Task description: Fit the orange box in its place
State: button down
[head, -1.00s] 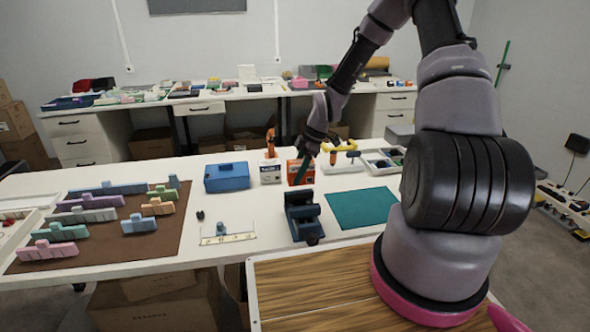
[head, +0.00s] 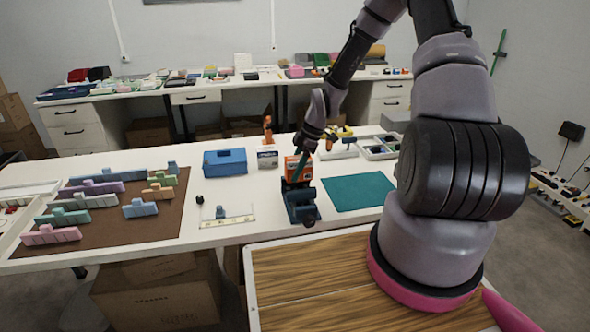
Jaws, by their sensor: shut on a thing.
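The orange box (head: 291,164) is in the head view near the middle of the white table, just behind the dark blue vise (head: 301,206). My gripper (head: 300,171) reaches down over it from the upper right and is shut on it. Its dark teal finger covers part of the box's face. The vise hides the box's lower edge, so I cannot tell whether the box touches the table or the vise.
A grey and white box (head: 268,158) and a blue case (head: 225,163) stand to the left. A teal mat (head: 358,191) lies clear at right. A brown mat (head: 160,215) holds several coloured blocks. A divided tray (head: 378,149) sits behind the teal mat.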

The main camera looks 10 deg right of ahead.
jog(key=shift+f, duration=0.15)
jog(key=shift+f, duration=1)
jog(key=shift+c, duration=0.7)
grip_release()
jog(key=v, duration=1)
jog(key=shift+d+r, duration=0.2)
jog(key=shift+r, duration=0.1)
